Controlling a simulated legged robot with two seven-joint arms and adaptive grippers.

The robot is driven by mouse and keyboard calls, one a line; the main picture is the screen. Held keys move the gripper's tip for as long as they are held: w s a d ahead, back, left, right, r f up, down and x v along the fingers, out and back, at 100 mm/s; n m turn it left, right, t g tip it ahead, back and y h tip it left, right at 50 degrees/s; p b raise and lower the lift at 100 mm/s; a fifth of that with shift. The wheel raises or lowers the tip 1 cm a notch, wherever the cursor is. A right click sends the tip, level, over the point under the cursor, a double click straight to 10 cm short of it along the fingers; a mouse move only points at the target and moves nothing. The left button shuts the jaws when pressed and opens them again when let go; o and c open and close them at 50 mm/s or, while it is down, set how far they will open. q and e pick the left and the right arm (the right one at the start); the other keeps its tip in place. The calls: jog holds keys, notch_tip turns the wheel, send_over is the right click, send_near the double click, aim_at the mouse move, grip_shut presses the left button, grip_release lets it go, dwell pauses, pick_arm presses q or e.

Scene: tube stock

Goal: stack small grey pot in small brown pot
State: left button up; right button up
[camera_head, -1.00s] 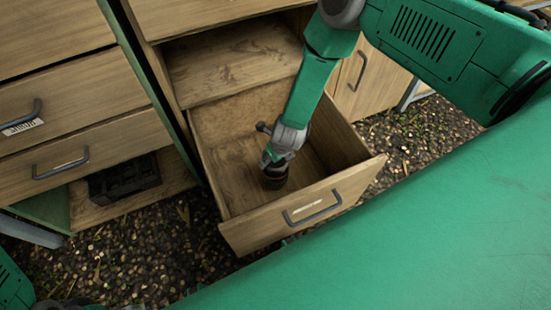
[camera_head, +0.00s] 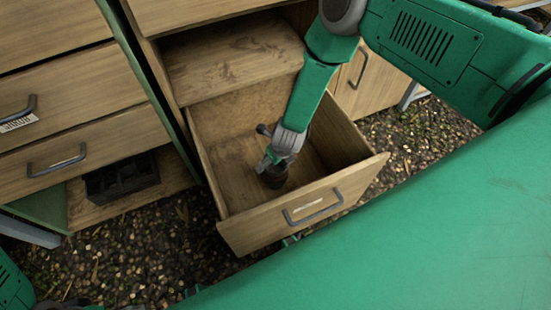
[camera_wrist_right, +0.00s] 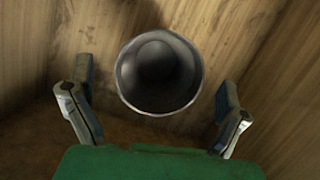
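My right gripper (camera_head: 271,163) reaches down into the open drawer, above a small dark brownish pot (camera_head: 275,178) on the drawer floor. In the right wrist view the gripper (camera_wrist_right: 158,95) has its fingers spread wide. A round dark grey pot (camera_wrist_right: 160,72) shows between them, seen from above, with a gap to the finger on each side. Its inside is dark, and I cannot tell whether one pot sits in another. No second pot shows separately.
The drawer (camera_head: 313,209) has wooden walls close around the right gripper, with free floor beside the pot. A black crate (camera_head: 122,179) sits on a low shelf at left. A closed cabinet (camera_head: 370,85) stands behind right. Gravelly ground lies around.

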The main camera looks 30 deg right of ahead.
jog(key=shift+r, duration=0.25)
jog(key=p+v, duration=0.6)
jog(key=v, duration=0.6)
jog(key=shift+r, duration=0.35)
jog(key=shift+r, duration=0.1)
